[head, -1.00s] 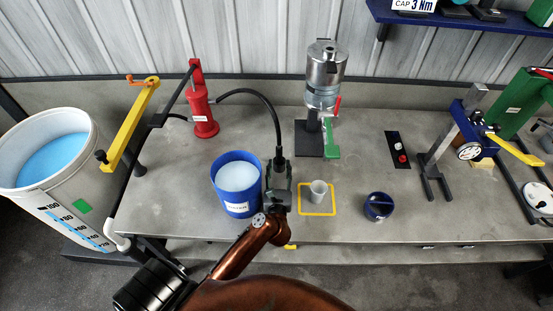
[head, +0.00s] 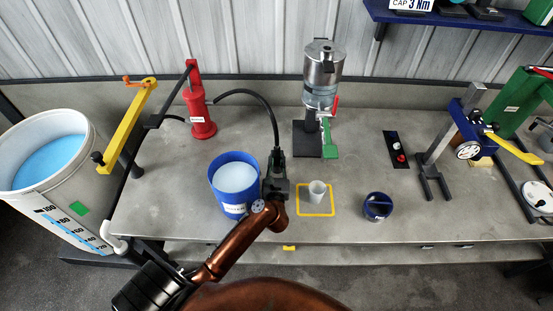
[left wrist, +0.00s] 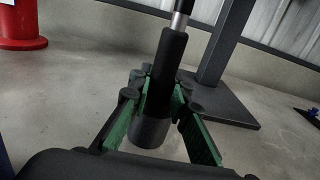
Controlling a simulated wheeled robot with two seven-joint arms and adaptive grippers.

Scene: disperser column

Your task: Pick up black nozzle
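The black nozzle (left wrist: 154,128) hangs at the end of a black hose (head: 262,100) that arcs over from the red pump (head: 201,112). In the left wrist view the nozzle is a black cylinder, slightly tilted, with a silver piece above it. My left gripper (left wrist: 165,88) has its green-padded fingers on both sides of the nozzle, and the tips appear to press on it. In the head view my left gripper (head: 277,168) is at the hose's lower end and covers much of the nozzle. My right gripper is not in view.
A blue bucket (head: 237,207) of pale liquid stands just left of my gripper. A small grey cup (head: 317,191) stands in a yellow square to the right. A metal column on a dark stand (head: 308,145) is behind. A dark blue pot (head: 378,207) stands further right.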

